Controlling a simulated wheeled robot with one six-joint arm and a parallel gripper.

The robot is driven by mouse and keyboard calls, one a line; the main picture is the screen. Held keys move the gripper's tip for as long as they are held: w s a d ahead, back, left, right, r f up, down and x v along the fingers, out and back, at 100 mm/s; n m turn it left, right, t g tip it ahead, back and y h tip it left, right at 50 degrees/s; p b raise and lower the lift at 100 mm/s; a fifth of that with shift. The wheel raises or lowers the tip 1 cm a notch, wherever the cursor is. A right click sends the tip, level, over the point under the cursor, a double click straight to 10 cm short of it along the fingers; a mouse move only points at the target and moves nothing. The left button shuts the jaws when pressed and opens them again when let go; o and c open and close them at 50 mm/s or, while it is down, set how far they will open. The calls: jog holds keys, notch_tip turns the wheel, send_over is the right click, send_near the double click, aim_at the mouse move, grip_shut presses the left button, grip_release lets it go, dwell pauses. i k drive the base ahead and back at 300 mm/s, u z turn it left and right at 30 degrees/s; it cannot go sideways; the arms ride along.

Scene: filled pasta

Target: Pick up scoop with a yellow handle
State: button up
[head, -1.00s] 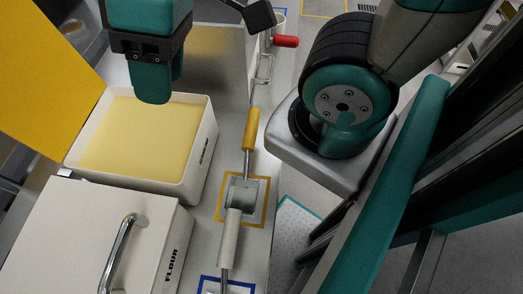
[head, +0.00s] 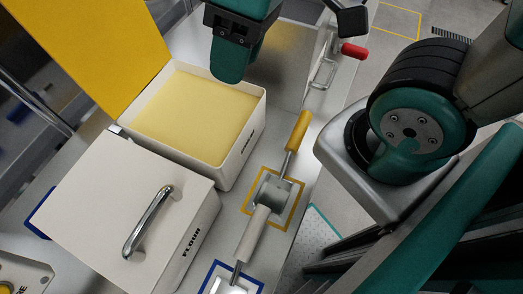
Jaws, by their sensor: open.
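The scoop with a yellow handle (head: 299,130) lies on the pale counter, right of the open box of yellow contents. Its metal bowl (head: 272,187) rests within a yellow-outlined square, and its handle points away, up and right. A second scoop with a white handle (head: 253,233) lies in line below it; its handle end meets or overlaps the bowl in the picture. My gripper (head: 230,65), teal and black, hangs over the far right part of the open box, left of and apart from the yellow handle. It is open and appears empty; its fingertips are only partly clear.
The open box (head: 226,172) has a raised yellow lid (head: 85,50). A closed white flour box (head: 110,195) with a metal handle (head: 148,222) stands nearer. A red handle (head: 354,51) juts out at the back. A blue-outlined square (head: 257,286) lies at the front.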

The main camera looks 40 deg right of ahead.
aim_at(273, 193)
jog(key=u, duration=0.35)
jog(key=k, duration=0.45)
jog(key=u, duration=1)
jog(key=k, duration=0.9)
jog(key=u, duration=0.35)
jog(key=i, duration=1.15)
jog(key=z, duration=1.7)
